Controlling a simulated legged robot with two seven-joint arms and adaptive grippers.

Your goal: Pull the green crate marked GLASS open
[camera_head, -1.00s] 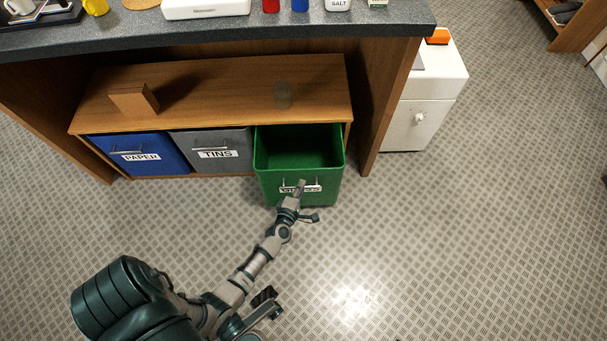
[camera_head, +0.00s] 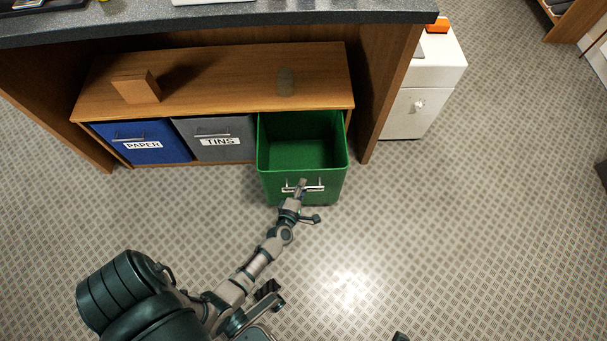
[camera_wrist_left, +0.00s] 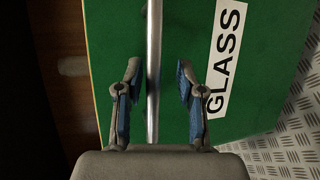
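The green crate (camera_head: 275,185) stands pulled well out of the low wooden unit, at its right end, with its open top showing an empty inside. Its front has a metal bar handle (camera_head: 316,187); the gripper partly covers the label in the head view. In the left wrist view the GLASS label (camera_wrist_left: 224,60) reads clearly beside the handle bar (camera_wrist_left: 153,70). My left gripper (camera_head: 308,200) is at the crate's front. Its fingers (camera_wrist_left: 158,100) are apart on either side of the bar, the left finger close to it, with a gap to the right one.
The blue PAPER crate (camera_head: 165,153) and grey TINS crate (camera_head: 240,152) sit in the unit to the left. A white cabinet (camera_head: 405,115) is at right. The floor in front is clear.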

